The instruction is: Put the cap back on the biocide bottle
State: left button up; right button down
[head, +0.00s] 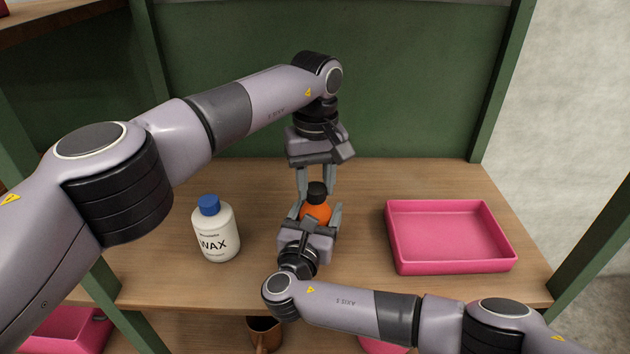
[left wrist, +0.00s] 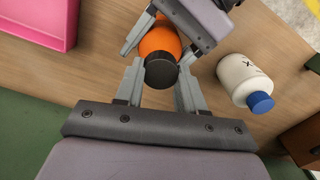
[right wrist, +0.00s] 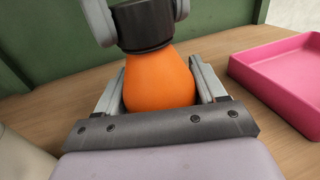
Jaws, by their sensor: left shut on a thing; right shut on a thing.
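The orange biocide bottle (head: 316,211) stands upright near the middle of the wooden shelf. My right gripper (head: 316,217) is shut on its body from the front; the bottle also shows between the fingers in the right wrist view (right wrist: 160,82). The black cap (head: 317,190) is at the top of the bottle, and my left gripper (head: 316,183) is shut on it from above. The cap shows between the left fingers in the left wrist view (left wrist: 161,73) and over the bottle in the right wrist view (right wrist: 141,25). Whether it is threaded on is hidden.
A white wax bottle with a blue cap (head: 215,230) stands to the left. An empty pink tray (head: 450,266) lies to the right. A green back panel (head: 420,80) closes off the rear. Below the shelf's front edge are a brown mug (head: 265,336) and a pink container (head: 60,335).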

pick_arm(q)
jog(key=m, duration=0.5)
jog(key=shift+d, duration=0.1)
pick_arm(e)
jog(key=shift+f, duration=0.1)
pick_arm(q)
jog(key=m, duration=0.3)
jog(key=o, duration=1.1)
notch_tip(320, 180, up, 8)
jog(key=shift+s+f, duration=0.1)
jog(key=shift+f, duration=0.1)
pick_arm(e)
grip_release()
